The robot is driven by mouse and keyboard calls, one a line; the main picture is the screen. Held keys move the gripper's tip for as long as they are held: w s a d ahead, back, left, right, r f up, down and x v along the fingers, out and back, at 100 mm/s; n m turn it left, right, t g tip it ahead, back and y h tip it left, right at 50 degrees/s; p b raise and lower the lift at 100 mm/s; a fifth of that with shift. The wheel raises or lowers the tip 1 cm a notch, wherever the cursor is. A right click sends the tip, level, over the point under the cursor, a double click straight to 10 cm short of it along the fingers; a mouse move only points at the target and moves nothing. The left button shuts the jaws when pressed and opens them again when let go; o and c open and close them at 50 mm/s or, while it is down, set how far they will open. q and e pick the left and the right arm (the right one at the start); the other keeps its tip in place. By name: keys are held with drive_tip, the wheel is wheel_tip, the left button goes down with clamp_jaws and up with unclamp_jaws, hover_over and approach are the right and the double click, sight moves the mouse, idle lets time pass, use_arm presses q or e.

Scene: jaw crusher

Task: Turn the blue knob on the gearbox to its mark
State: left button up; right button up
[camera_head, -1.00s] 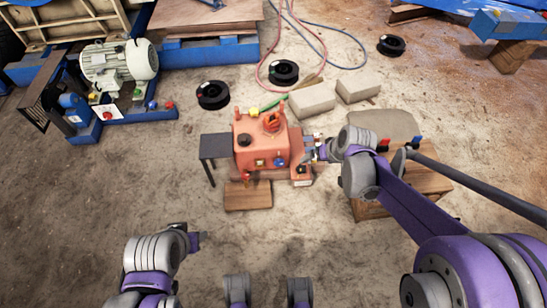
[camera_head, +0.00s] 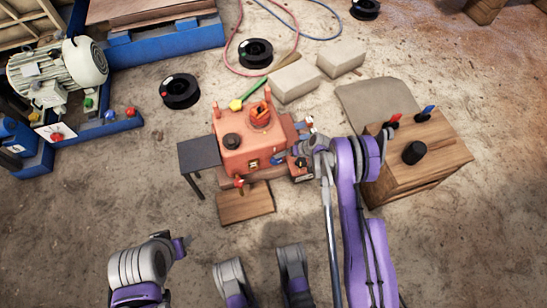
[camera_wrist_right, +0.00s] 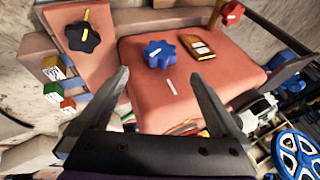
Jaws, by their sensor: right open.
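The orange-red gearbox (camera_head: 232,160) stands mid-picture in the head view. A short white mark (camera_wrist_right: 171,87) is on the face just below the knob. My right gripper (camera_wrist_right: 158,76) is open and empty. Its fingers appear on either side of the knob in the picture, apart from it. In the head view, my right arm reaches the gearbox's right side. My left gripper (camera_head: 184,243) is at lower left, away from the gearbox; its jaws are unclear.
A black knob (camera_wrist_right: 83,37), a yellow plate (camera_wrist_right: 196,45) and a red knob (camera_wrist_right: 232,12) are near the blue knob. A wooden box (camera_head: 425,160) with levers stands right of my right arm. Pale blocks (camera_head: 294,81) lie behind the gearbox. The floor at front left is open.

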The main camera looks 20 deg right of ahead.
drive_tip(key=b+x, duration=0.2)
drive_tip(key=x, duration=0.8)
drive_tip(key=shift+r, duration=0.1)
drive_tip(key=c, duration=1.3)
drive_tip(key=shift+c, duration=0.2)
